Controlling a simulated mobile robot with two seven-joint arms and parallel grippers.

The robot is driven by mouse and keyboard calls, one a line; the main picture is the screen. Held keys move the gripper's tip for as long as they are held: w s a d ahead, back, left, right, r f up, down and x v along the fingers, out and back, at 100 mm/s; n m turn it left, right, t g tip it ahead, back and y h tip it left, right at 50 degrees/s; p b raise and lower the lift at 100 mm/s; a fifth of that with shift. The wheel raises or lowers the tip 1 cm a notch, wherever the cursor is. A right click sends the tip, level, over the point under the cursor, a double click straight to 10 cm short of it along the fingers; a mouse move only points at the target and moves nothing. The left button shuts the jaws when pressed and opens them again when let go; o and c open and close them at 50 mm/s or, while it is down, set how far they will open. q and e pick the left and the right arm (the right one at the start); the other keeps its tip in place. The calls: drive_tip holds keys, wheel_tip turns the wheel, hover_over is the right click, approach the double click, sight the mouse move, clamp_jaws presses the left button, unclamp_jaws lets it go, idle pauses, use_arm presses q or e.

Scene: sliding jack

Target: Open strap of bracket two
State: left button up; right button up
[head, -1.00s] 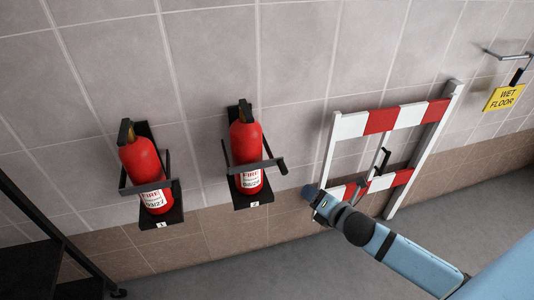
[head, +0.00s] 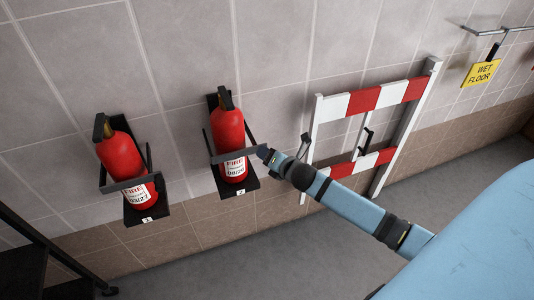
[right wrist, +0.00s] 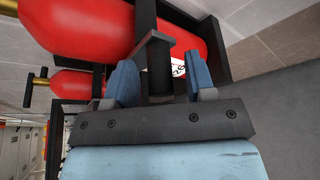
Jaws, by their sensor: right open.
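Bracket two (head: 250,185), with a small "2" label, hangs on the wall and holds a red fire extinguisher (head: 228,132). Its dark strap (head: 228,156) crosses the extinguisher's front, closed. My right gripper (head: 265,152) is at the strap's right end and hides the strap's knob there in the head view. In the right wrist view its two blue fingers (right wrist: 161,82) are open, one on each side of the dark knob (right wrist: 160,68). The extinguisher (right wrist: 80,28) is large just beyond the fingers. I cannot tell whether the fingers touch the knob. My left gripper is not in view.
Bracket one (head: 146,214) with another extinguisher (head: 122,158) hangs to the left. A red-white barrier (head: 363,101) leans by the wall at right, behind my right arm. A yellow wet floor sign (head: 481,72) hangs further right. Dark stairs (head: 20,250) stand at lower left.

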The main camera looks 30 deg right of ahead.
drive_tip(key=shift+w+f, duration=0.15)
drive_tip(key=shift+w, duration=0.45)
clamp_jaws()
drive_tip(key=shift+s+a, duration=0.1)
drive_tip(key=shift+s, duration=0.05)
